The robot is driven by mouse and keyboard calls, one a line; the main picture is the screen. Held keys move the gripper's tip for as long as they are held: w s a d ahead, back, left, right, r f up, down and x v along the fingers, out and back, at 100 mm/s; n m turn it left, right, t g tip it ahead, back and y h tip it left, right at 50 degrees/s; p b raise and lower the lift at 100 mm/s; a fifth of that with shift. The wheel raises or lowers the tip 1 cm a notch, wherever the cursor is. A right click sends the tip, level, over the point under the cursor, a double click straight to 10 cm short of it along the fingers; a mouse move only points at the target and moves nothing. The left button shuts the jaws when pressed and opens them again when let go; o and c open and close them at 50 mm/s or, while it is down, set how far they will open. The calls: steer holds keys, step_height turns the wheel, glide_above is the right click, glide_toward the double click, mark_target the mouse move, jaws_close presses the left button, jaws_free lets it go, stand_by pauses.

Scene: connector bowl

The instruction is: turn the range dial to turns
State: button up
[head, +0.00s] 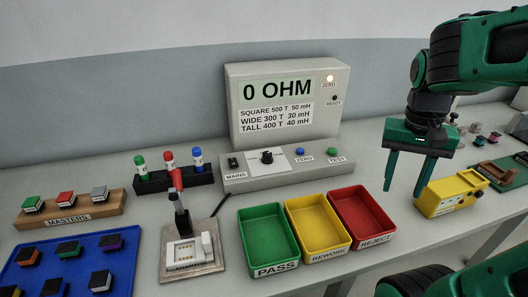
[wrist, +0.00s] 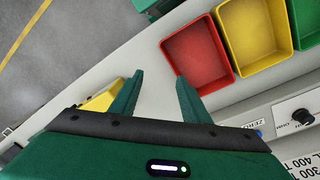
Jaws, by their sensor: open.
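The range dial (head: 267,157) is a black knob on a white plate on the grey control panel (head: 315,168), below the display reading "0 OHM". It also shows at the right of the wrist view (wrist: 302,116). The dial's pointer and markings are too small to read. My gripper (head: 404,187) is open and empty, in the air to the right of the panel and well apart from the dial. In the wrist view its two fingers (wrist: 158,92) are spread above the bench with nothing between them.
Green, yellow and red trays (head: 362,218) stand in front of the panel. A yellow device (head: 452,194) sits near my gripper at the right. A test fixture with a red-topped lever (head: 190,250) and a pen rack (head: 175,178) stand left. A blue tray (head: 70,265) holds several parts.

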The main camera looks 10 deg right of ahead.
steer(key=w+a+r+m+h, duration=0.1)
steer(key=w+a+r+m, duration=0.15)
steer(key=w, duration=0.65)
steer(key=m+t+h, duration=0.2)
steer(key=m, duration=0.3)
glide_toward(267, 153)
steer(key=shift+n, duration=0.25)
steer(key=x, duration=0.8)
steer(key=shift+f, duration=0.1)
steer(key=c, duration=1.1)
